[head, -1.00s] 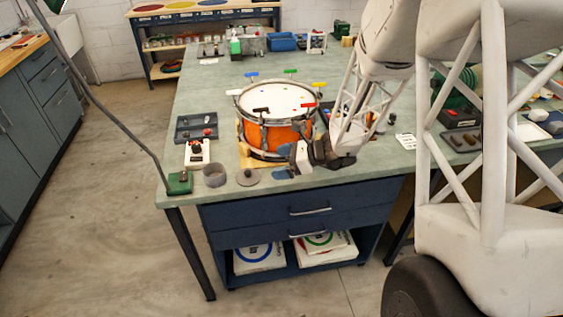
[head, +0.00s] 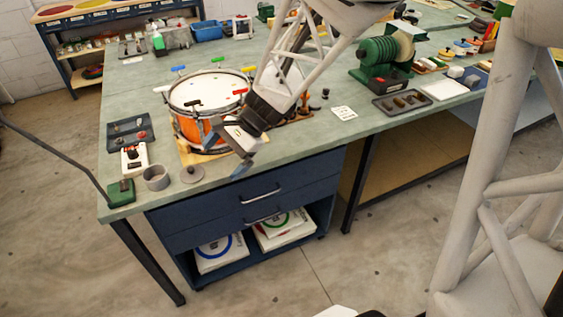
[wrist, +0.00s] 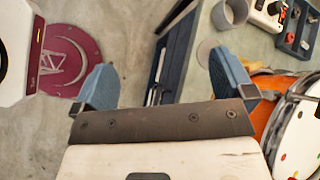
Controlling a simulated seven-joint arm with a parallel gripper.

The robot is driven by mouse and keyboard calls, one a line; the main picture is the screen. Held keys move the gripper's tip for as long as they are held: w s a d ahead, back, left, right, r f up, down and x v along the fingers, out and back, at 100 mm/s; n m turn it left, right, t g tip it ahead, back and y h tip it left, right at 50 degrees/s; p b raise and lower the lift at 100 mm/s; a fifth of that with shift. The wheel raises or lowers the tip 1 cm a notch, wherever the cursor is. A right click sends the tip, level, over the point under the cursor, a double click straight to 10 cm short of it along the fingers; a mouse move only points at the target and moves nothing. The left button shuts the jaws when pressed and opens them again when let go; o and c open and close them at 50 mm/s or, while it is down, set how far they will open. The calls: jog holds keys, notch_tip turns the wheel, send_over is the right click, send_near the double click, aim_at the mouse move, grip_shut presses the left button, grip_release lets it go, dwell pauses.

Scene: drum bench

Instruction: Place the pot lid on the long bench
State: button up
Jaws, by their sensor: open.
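A small flat grey disc with a knob in its middle, which looks like the pot lid (head: 192,174), lies on the green-topped bench (head: 140,90) near its front edge. It also shows in the wrist view (wrist: 207,50), partly behind one blue finger. My gripper (head: 242,165) is at the front edge of the bench, right of the lid and in front of the drum. In the wrist view my gripper (wrist: 160,72) has its blue fingers wide apart, with nothing between them. I cannot tell its exact height above the bench.
A grey cylindrical pot (head: 156,177) stands just left of the lid, with a green block (head: 121,193) and a white switch box (head: 134,158) nearby. The orange drum (head: 189,127) stands close behind my gripper. Blue drawers (head: 250,190) are below the bench front.

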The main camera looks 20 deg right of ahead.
jog(key=s+d+r+n+h, duration=0.2)
jog(key=s+r+n+h, duration=0.1)
jog(key=s, duration=0.3)
jog(key=s+d+r+n+t+h, duration=0.1)
jog(key=s+d+r+n+h, duration=0.1)
jog(key=s+r+n+h, duration=0.1)
jog(key=s+d+r+n+t+h, duration=0.1)
jog(key=s+d+r+n+h, duration=0.2)
jog(key=s, duration=0.7)
jog(key=r+n, duration=0.1)
jog(key=n, duration=0.1)
jog(key=shift+r+n, duration=0.25)
jog(key=shift+n, duration=0.15)
